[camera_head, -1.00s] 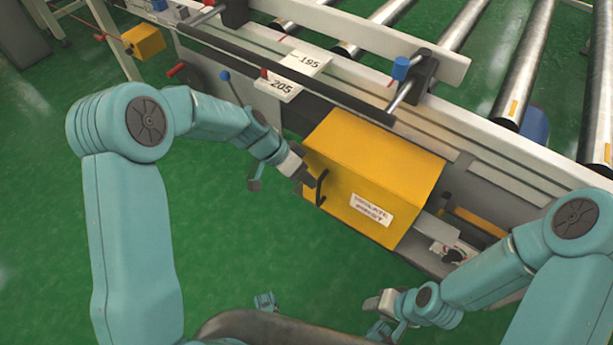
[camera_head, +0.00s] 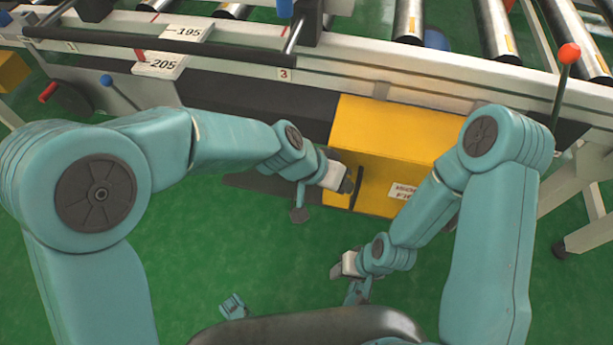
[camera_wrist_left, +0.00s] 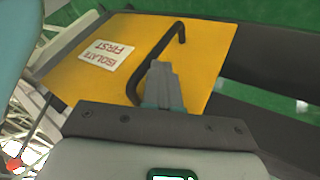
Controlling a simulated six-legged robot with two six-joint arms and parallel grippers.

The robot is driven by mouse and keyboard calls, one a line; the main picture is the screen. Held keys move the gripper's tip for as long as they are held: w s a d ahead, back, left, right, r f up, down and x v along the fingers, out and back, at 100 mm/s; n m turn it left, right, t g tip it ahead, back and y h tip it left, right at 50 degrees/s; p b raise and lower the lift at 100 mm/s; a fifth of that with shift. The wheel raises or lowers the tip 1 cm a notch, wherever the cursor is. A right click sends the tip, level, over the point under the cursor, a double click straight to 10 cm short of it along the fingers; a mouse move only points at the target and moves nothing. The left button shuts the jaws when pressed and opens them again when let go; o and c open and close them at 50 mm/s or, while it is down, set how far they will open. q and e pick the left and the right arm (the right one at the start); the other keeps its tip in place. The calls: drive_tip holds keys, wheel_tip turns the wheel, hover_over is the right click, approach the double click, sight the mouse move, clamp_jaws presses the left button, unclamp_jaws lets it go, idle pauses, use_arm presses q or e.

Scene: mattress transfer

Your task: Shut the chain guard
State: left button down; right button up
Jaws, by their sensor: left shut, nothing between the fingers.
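The chain guard (camera_head: 385,130) is a yellow box-shaped cover on the conveyor's side, with a white "ISOLATE FIRST" label and a black bar handle (camera_head: 356,187). Its right part is hidden behind my right arm. My left gripper (camera_head: 347,184) is shut and empty, at the left side of the handle. In the left wrist view, its closed fingertips (camera_wrist_left: 162,75) are close beside the handle (camera_wrist_left: 160,55) over the yellow face (camera_wrist_left: 205,55); I cannot tell whether they touch. My right gripper (camera_head: 342,265) hangs low in front of the guard; its jaw state is unclear.
The conveyor frame with its rollers (camera_head: 411,20) runs across the back. Number plates "195" and "205" (camera_head: 160,65) sit on it at left. A red-knobbed lever (camera_head: 567,55) stands at right. The green floor (camera_head: 220,240) is clear in front.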

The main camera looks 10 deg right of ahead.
sight(363, 188)
use_arm(q)
drive_tip(key=shift+s+d, duration=0.25)
drive_tip(key=shift+d, duration=0.4)
drive_tip(key=shift+s+d, duration=0.2)
drive_tip(key=shift+d, duration=0.4)
drive_tip(key=shift+s+d, duration=0.25)
drive_tip(key=shift+d, duration=0.4)
drive_tip(key=shift+d+r, duration=0.1)
